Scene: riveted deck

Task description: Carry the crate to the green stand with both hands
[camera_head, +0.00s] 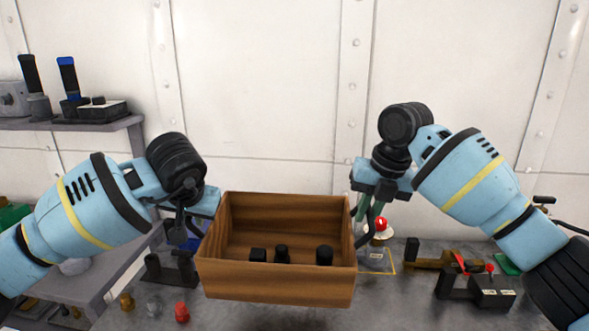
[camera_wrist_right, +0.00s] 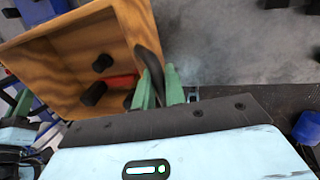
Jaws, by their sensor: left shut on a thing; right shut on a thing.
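The brown wooden crate (camera_head: 275,287) hangs level between my two hands, above the grey deck, with several small black objects inside. My left gripper (camera_head: 198,218) is shut at the crate's left side; its grip is partly hidden. My right gripper (camera_head: 363,212) is shut on the dark handle at the right side. The right wrist view shows the green fingers (camera_wrist_right: 162,88) at the black loop handle (camera_wrist_right: 149,62), beside the crate (camera_wrist_right: 65,55). A red object (camera_wrist_right: 122,80) lies in the crate there. I cannot make out a green stand for certain.
A grey shelf unit (camera_head: 90,265) with tools stands at the left, close to my left arm. A green object (camera_head: 12,214) shows at the left edge. A red button (camera_head: 381,224), a black device (camera_head: 476,290) and a small green piece (camera_head: 508,264) are at the right. A riveted white wall (camera_head: 262,90) is behind.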

